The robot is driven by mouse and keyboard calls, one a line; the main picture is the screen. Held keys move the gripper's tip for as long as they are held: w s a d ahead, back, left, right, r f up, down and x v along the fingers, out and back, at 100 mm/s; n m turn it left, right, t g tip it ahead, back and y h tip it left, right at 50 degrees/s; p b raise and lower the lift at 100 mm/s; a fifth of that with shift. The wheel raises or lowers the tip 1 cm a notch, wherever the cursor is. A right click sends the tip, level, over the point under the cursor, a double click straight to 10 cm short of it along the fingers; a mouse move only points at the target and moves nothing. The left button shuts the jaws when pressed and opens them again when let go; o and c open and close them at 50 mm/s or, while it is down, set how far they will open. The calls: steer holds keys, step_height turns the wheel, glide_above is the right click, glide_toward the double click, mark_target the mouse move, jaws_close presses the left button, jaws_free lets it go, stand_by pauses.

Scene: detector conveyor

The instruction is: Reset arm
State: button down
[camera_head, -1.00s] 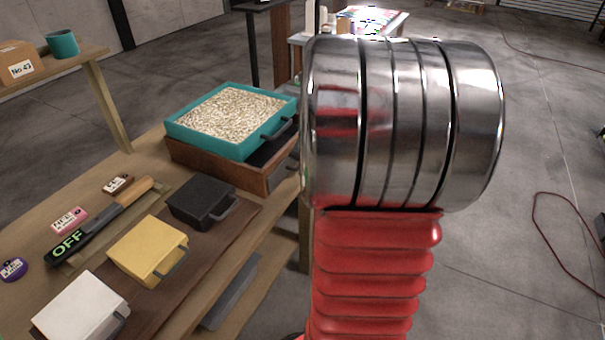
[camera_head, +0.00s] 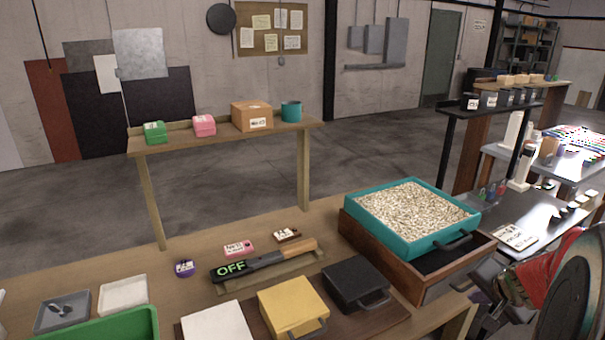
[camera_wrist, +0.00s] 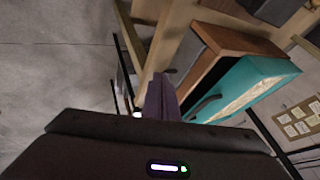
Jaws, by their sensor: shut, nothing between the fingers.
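My gripper (camera_wrist: 162,97) shows in the wrist view as shut, dark fingers with nothing between them. In that view it points toward open floor and a wooden post, with the wooden drawer box and teal tray beside it on the right. In the head view only part of my arm shows, at the lower right edge, beside the workbench; my gripper is not visible there.
The workbench (camera_head: 110,262) holds a teal tray of pale grains (camera_head: 465,222) on a wooden drawer box (camera_head: 395,262), black, yellow and white boxes, and a detector paddle (camera_head: 262,262) reading OFF. A raised shelf (camera_head: 215,135) stands behind. Open floor lies beyond.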

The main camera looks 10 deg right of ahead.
steer(key=s+a+r+n+y, duration=0.1)
steer(key=s+a+r+n, duration=0.2)
steer(key=a, duration=0.9)
steer(key=s+a+r+n+y, duration=0.1)
steer(key=s+a+r+n, duration=0.2)
steer(key=a, duration=0.9)
steer(key=s+a+r+n+g+y, duration=0.1)
steer(key=s+a+r+n, duration=0.2)
steer(key=a+n, duration=0.5)
steer(key=a, duration=0.4)
steer(key=shift+s+a, duration=0.15)
steer(key=shift+s, duration=0.15)
